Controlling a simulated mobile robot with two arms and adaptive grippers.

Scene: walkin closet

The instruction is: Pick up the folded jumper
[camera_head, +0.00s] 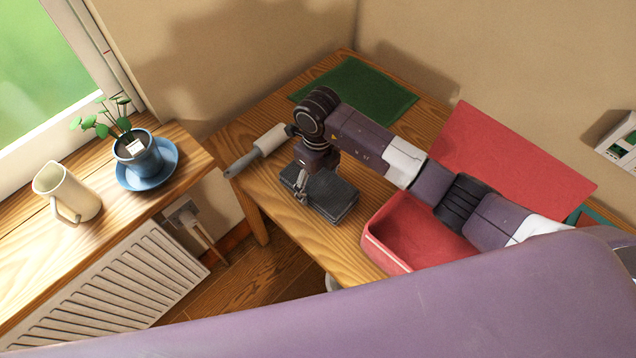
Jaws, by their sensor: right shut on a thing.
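The folded jumper (333,197) is a dark grey, flat bundle on the wooden table, near its front left edge. My right gripper (302,194) points down at the jumper's left end and is shut on it. Part of the jumper is hidden behind the gripper. I cannot tell whether the jumper is lifted off the table. My left gripper is not in view.
An open red box (378,238) with its lid (520,150) raised stands right of the jumper on the table (262,192). A lint roller (262,146) lies at the left edge. A green mat (375,95) lies behind. A jug (68,190) and potted plant (138,160) stand on the sill.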

